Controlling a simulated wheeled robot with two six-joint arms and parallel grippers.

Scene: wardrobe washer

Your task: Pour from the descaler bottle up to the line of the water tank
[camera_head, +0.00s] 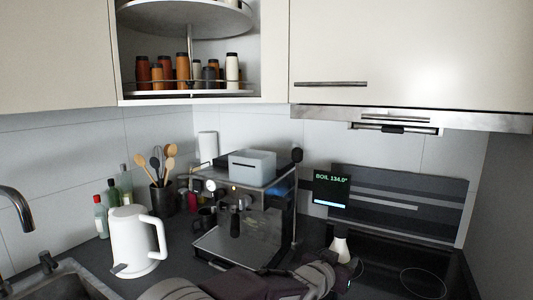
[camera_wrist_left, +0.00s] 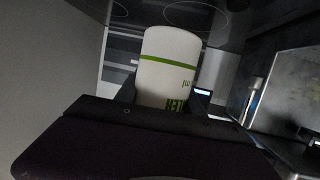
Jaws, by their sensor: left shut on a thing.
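A white bottle with a green band and green lettering (camera_wrist_left: 170,62) fills the middle of the left wrist view, and I take it to be the descaler bottle. My left gripper (camera_wrist_left: 165,96) is shut on it. In the head view the bottle's white top (camera_head: 340,246) shows above my left gripper (camera_head: 343,268), at the front of the hob; its lower part is hidden. A pale box with a dark line on its front, likely the water tank (camera_head: 253,166), sits on top of the coffee machine (camera_head: 240,225), up and left of the bottle. My right gripper is not in view.
A white kettle (camera_head: 133,243) stands left of the machine. Behind it are several bottles (camera_head: 113,196) and a utensil pot (camera_head: 162,198). A dark display (camera_head: 331,189) reads "BOIL 134.0°". The range hood (camera_head: 400,119) hangs above the hob (camera_head: 400,275).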

